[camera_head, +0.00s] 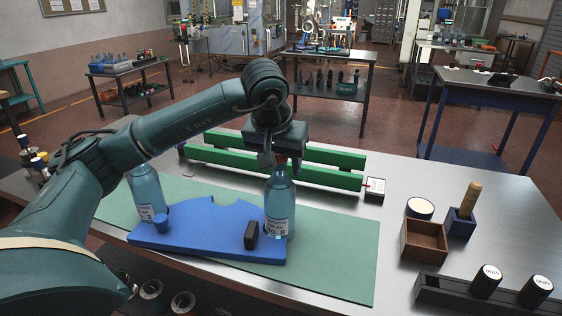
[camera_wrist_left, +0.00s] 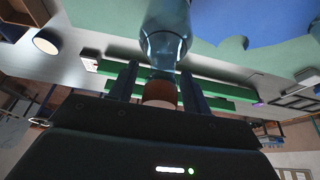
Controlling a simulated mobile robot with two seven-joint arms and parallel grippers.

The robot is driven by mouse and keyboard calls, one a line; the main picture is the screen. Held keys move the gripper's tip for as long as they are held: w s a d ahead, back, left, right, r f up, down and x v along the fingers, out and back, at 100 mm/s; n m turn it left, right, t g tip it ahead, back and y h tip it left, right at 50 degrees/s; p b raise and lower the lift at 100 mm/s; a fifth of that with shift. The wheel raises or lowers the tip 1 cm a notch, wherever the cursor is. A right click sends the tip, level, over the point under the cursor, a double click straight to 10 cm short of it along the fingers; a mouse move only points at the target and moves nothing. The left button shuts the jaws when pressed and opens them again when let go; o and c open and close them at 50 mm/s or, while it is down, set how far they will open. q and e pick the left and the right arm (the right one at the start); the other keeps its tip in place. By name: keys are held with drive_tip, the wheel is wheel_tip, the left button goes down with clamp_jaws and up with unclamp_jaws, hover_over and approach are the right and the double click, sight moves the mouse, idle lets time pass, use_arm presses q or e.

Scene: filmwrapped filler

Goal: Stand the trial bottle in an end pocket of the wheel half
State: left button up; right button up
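The wheel half (camera_head: 200,240) is a flat blue plate with curved cut-outs, lying on the green mat. A clear blue bottle (camera_head: 279,208) with a white label stands upright at its right end; its foot is partly hidden, so I cannot tell how fully it sits in the pocket. Another such bottle (camera_head: 147,193) stands at the left end. My left gripper (camera_head: 287,160) is over the right bottle. In the wrist view, its fingers (camera_wrist_left: 160,88) are on either side of the bottle's (camera_wrist_left: 166,35) brown cap, with a small gap visible. My right gripper is out of view.
Green rails (camera_head: 320,178) run behind. At right are a brown wooden box (camera_head: 424,241), a blue holder (camera_head: 461,223) and a dark rack (camera_head: 460,296). The mat (camera_head: 345,270) is bare at front right.

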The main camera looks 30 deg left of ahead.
use_arm(q)
drive_tip(key=shift+r, duration=0.3)
drive_tip(key=shift+s+r, duration=0.15)
drive_tip(key=shift+r, duration=0.2)
drive_tip(key=v, duration=1.1)
drive_tip(key=shift+s+d, duration=0.1)
drive_tip(key=shift+s, duration=0.05)
drive_tip(key=shift+f, duration=0.1)
